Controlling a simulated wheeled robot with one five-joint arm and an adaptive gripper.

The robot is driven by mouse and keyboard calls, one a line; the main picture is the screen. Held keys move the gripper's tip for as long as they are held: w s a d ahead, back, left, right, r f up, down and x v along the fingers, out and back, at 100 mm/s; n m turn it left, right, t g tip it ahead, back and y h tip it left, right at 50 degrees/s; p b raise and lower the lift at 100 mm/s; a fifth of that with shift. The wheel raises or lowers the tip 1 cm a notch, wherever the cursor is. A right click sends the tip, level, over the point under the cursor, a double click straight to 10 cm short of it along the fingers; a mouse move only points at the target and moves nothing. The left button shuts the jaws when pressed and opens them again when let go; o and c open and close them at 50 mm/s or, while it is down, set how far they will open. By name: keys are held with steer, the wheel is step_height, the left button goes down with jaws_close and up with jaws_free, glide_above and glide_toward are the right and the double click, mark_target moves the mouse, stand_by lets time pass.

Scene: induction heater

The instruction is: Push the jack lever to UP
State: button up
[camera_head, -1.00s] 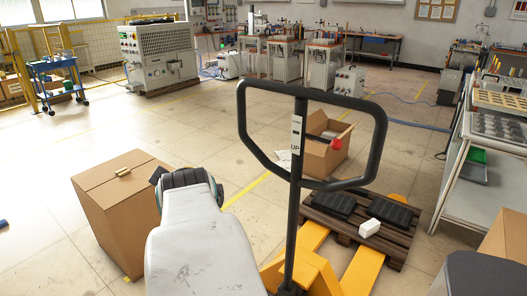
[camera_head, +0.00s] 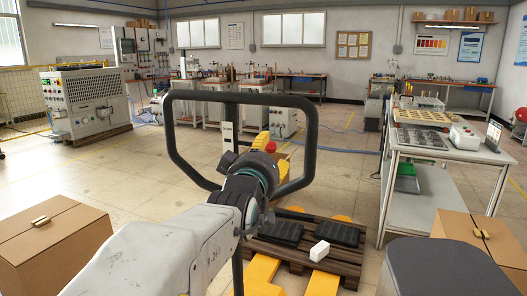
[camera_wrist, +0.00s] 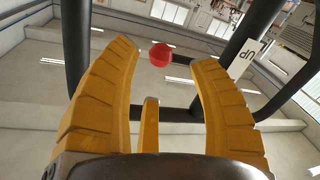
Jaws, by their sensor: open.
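The jack lever shows as a red ball knob (camera_wrist: 161,54) on a dark rod in the wrist view. It lies between and beyond the tips of my gripper's open yellow fingers (camera_wrist: 165,60); I see no contact. The knob also shows in the head view (camera_head: 270,147), just past my dark wrist. A white label (camera_wrist: 243,60) reading "UP" is on the dark handle post at the right of the wrist view. The pallet jack's dark loop handle (camera_head: 312,130) surrounds my wrist in the head view. My arm hides much of the post and my fingers there.
A pallet (camera_head: 330,258) with two black trays and a white block (camera_head: 319,250) lies on the jack's yellow forks. Cardboard boxes stand at left (camera_head: 60,250) and right (camera_head: 465,235). A grey table (camera_head: 425,215) stands at right. Floor at the centre left is clear.

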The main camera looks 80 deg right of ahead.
mark_target(269, 149)
steer(key=shift+s+d, duration=0.1)
steer(key=shift+d, duration=2.9)
steer(key=shift+c, duration=0.2)
jaws_close()
